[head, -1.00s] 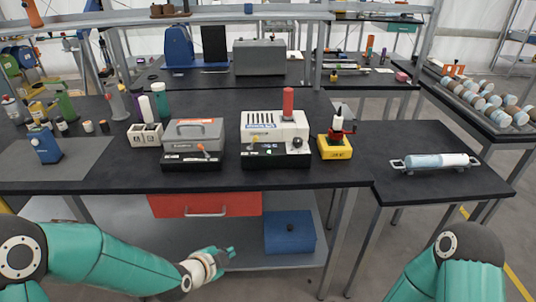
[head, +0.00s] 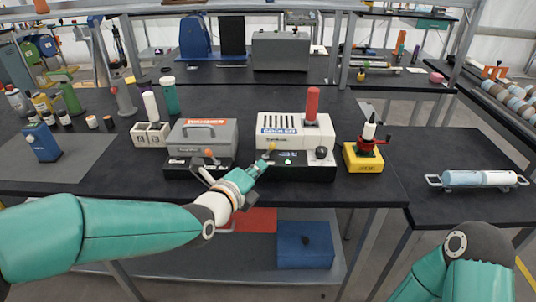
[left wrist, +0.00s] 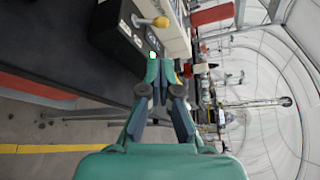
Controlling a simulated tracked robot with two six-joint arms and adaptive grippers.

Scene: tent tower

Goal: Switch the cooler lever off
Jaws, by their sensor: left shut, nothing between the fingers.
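A white machine with a blue label (head: 285,128), which I take for the cooler, stands on the black bench on a black base. A small lever with a yellow knob (head: 271,148) is on its front left, and a green light (head: 288,162) glows on the base. In the left wrist view the yellow-knobbed lever (left wrist: 160,22) stands beyond my fingertips, with the green light (left wrist: 153,55) close to them. My left gripper (head: 266,163) is shut and empty, in front of the base just below the lever and apparently apart from it. My right gripper is out of view.
A grey box (head: 203,140) with an orange-knobbed lever (head: 209,154) stands just left, behind my left wrist. A yellow-based device (head: 363,157) with a red part is right of the machine. A red cylinder (head: 312,102) stands on the machine.

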